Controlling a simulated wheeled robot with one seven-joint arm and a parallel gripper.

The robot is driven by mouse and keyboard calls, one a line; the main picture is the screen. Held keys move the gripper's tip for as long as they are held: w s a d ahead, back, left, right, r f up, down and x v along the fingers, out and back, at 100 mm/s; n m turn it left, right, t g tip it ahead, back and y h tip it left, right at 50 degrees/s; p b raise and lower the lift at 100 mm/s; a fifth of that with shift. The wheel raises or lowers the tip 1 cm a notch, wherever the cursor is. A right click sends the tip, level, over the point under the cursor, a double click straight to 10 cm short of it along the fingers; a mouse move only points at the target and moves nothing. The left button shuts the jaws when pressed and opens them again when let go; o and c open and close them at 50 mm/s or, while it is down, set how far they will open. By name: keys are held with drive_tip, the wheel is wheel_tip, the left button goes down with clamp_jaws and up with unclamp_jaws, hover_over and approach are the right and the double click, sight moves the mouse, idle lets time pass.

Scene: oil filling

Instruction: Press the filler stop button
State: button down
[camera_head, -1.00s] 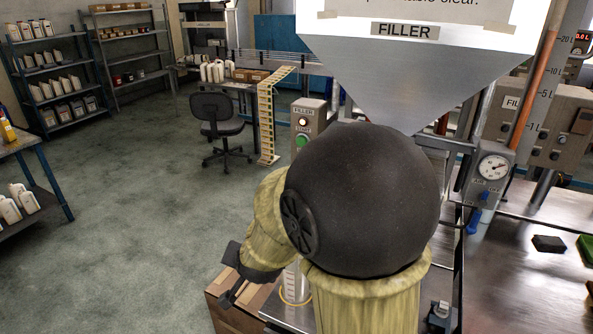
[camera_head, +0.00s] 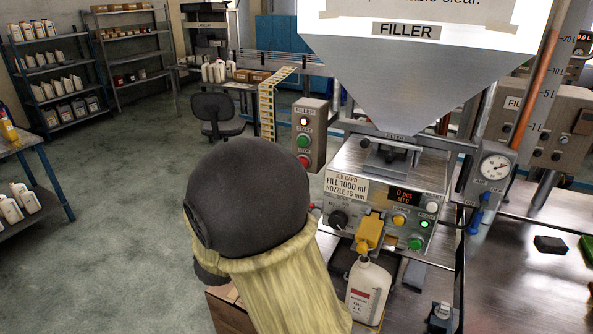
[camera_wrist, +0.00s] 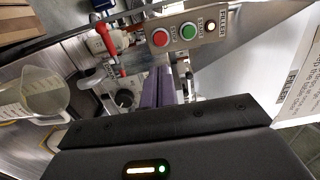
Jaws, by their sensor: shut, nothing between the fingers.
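The filler control box (camera_head: 310,135) stands left of the hopper, with a pale lamp at the top, a green button (camera_head: 303,141) in the middle and a red button (camera_head: 304,161), the stop button, at the bottom. The wrist view shows the same red button (camera_wrist: 160,38) and green button (camera_wrist: 188,31). My gripper (camera_wrist: 162,72) is shut and empty, its purple fingers pointing towards the box, with the tips just below the red button in the picture. I cannot tell whether they touch it. In the head view my arm hides the gripper.
The filler panel (camera_head: 385,185) has a display, knobs and a yellow nozzle part (camera_head: 369,232). A white bottle (camera_head: 368,288) stands below it. The hopper (camera_head: 420,70) hangs above. A clear jug (camera_wrist: 45,92) shows at left in the wrist view.

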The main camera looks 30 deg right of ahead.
drive_tip(key=shift+s, duration=0.1)
drive_tip(key=p+x, duration=0.5)
drive_tip(key=x, duration=0.8)
drive_tip(key=shift+d+r+p, duration=0.2)
drive_tip(key=shift+p, duration=0.1)
drive_tip(key=shift+w+d+f, duration=0.15)
drive_tip(key=shift+w+d, duration=0.15)
drive_tip(key=shift+w, duration=0.05)
